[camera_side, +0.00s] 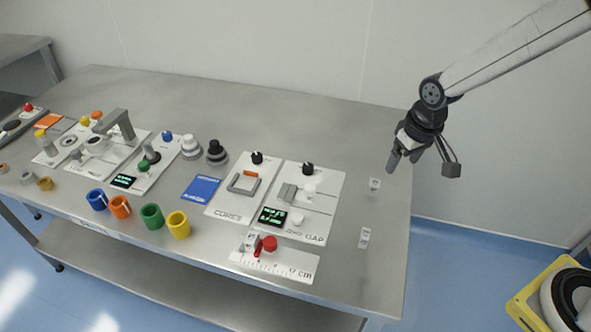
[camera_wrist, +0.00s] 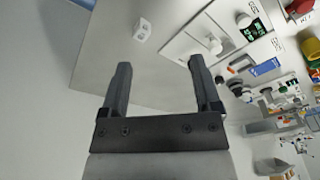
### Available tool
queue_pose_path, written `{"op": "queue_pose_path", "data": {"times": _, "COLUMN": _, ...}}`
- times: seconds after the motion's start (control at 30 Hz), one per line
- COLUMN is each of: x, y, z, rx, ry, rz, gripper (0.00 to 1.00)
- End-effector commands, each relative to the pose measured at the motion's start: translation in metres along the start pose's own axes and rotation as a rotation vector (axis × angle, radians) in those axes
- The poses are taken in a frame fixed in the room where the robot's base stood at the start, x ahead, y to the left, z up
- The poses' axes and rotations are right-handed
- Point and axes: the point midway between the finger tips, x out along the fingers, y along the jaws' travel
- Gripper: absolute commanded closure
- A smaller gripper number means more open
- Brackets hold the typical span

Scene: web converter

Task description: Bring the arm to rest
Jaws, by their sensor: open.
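My gripper (camera_side: 404,160) hangs in the air above the right end of the steel table (camera_side: 300,115) in the side view. In the wrist view my gripper (camera_wrist: 157,66) shows two dark fingers standing well apart, with nothing between them. It is open and empty. It is apart from the table and from everything on it.
Colored rings (camera_side: 151,217) line the front. The table's back right is bare.

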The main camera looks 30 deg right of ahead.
Motion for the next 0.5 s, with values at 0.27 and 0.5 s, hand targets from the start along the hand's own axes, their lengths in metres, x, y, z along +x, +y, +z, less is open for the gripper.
{"op": "queue_pose_path", "data": {"times": 0.27, "x": -0.016, "y": 0.024, "z": 0.066, "rx": 0.002, "ry": 0.047, "rz": 0.009, "gripper": 0.19}}
{"op": "queue_pose_path", "data": {"times": 0.5, "x": -0.018, "y": 0.031, "z": 0.095, "rx": 0.0, "ry": 0.065, "rz": 0.013, "gripper": 0.19}}
